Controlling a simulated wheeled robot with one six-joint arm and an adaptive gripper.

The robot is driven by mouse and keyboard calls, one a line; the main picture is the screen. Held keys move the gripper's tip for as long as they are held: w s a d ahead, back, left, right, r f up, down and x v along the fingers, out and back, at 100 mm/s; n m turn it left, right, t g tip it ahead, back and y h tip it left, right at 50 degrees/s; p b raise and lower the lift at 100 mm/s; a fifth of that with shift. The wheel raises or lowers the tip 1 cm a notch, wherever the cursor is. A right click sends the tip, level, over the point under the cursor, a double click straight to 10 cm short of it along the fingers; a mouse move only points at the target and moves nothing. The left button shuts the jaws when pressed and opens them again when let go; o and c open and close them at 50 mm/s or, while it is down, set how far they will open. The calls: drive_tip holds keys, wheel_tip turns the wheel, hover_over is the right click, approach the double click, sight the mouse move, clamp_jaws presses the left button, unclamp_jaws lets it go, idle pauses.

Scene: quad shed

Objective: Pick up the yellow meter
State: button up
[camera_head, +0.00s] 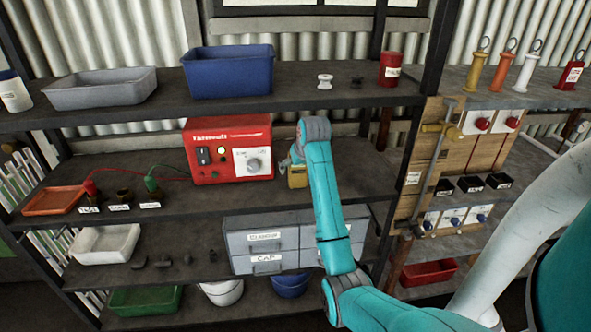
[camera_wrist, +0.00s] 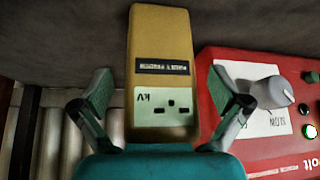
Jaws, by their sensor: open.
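The yellow meter (camera_head: 297,176) stands on the middle shelf, to the right of the red power box, partly hidden behind my arm in the head view. In the wrist view the yellow meter (camera_wrist: 160,60) fills the middle, with a dark label and a pale panel marked "kV". My gripper (camera_wrist: 161,100) is open, with one finger on each side of the meter. A gap shows between each finger and the meter. In the head view my gripper (camera_head: 297,158) is mostly hidden by my own arm.
The red power box (camera_head: 228,150) with a knob stands close beside the meter, and in the wrist view this red box (camera_wrist: 270,120) is near one finger. The upper shelf (camera_head: 300,93) is above. Grey drawers (camera_head: 265,242) are below. The shelf right of my arm looks clear.

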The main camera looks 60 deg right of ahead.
drive_tip(key=c, duration=1.4)
drive_tip(key=shift+r, duration=0.3)
